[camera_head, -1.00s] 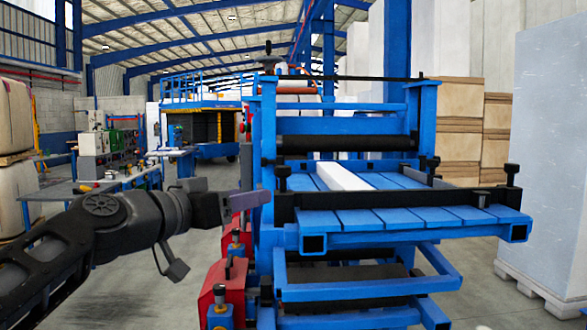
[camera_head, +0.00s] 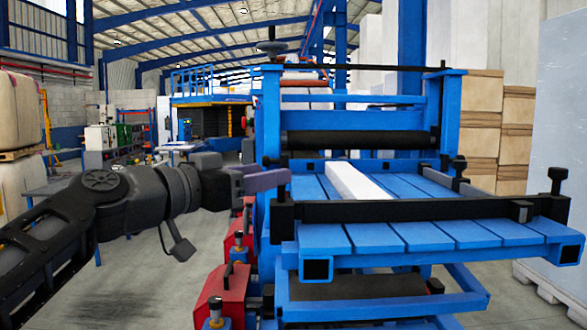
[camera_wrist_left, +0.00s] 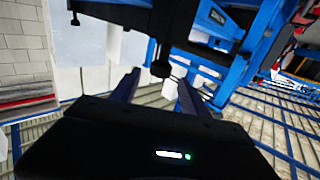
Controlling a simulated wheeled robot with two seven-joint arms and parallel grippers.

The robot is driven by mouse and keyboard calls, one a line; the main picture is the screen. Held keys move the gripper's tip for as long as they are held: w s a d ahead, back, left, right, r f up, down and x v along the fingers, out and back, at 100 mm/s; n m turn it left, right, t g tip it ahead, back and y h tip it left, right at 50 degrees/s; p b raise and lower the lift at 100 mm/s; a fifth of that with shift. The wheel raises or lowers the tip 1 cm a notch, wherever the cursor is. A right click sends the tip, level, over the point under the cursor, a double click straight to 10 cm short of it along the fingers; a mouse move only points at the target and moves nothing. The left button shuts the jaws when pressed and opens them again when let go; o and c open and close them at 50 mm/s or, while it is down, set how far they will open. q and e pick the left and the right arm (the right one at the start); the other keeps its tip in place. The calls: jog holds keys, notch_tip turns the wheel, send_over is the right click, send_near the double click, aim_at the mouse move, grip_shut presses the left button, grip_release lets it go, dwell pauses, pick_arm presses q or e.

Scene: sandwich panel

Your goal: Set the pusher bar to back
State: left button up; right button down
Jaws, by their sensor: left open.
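The pusher bar (camera_head: 400,210) is a long black bar lying across the front part of the blue slatted table, with an upright black knob near each end. A white block (camera_head: 358,183) lies on the slats behind it. My left gripper (camera_head: 284,181) is open, with its purple-grey fingers at the bar's left-end knob (camera_head: 281,160). In the left wrist view the open fingers (camera_wrist_left: 157,82) show with a dark knob (camera_wrist_left: 160,67) ahead between them; I cannot tell whether they touch it. My right gripper is in no view.
A blue frame with a black roller (camera_head: 355,142) stands over the table's back. Red units (camera_head: 222,290) stand low at the machine's left side, below my left arm. Stacked boxes (camera_head: 482,130) and a pale panel (camera_head: 560,120) stand at the right. The floor at the left is open.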

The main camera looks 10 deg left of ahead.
aim_at(289, 199)
pick_arm(q)
jog(key=p+x, duration=0.3)
jog(key=x, duration=0.3)
jog(key=shift+w+d+r, duration=0.15)
jog(key=shift+w, duration=0.1)
jog(key=shift+w+d, duration=0.25)
jog(key=shift+w, duration=0.15)
grip_shut()
dwell(0.9)
